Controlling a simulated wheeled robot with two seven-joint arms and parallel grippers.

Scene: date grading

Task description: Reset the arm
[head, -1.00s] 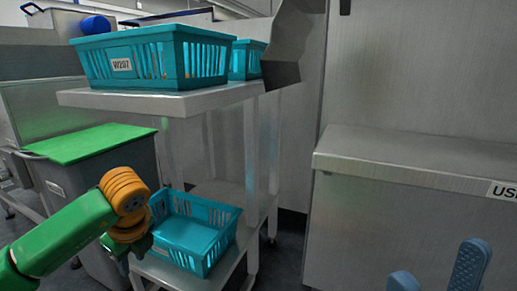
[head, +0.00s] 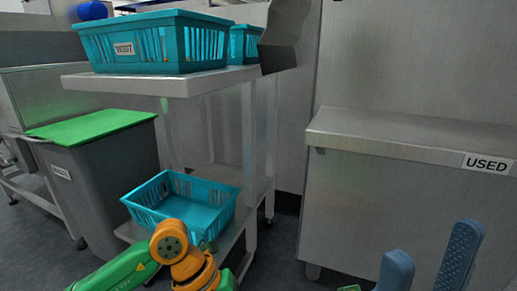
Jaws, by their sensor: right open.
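My right gripper (head: 428,268) shows at the bottom right of the head view, in front of the steel cabinet. Its two blue fingers stand apart with nothing between them, so it is open and empty. My left arm, green with orange joints, comes in at the bottom left and ends at the lower edge in front of the trolley. My left gripper itself is not visible.
A teal basket (head: 150,195) sits on the lower shelf of a steel trolley (head: 130,84). Another labelled teal basket (head: 155,55) and a smaller one (head: 244,42) are on top. A green-lidded grey bin (head: 110,170) stands left. A steel counter (head: 400,140) marked USED is right.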

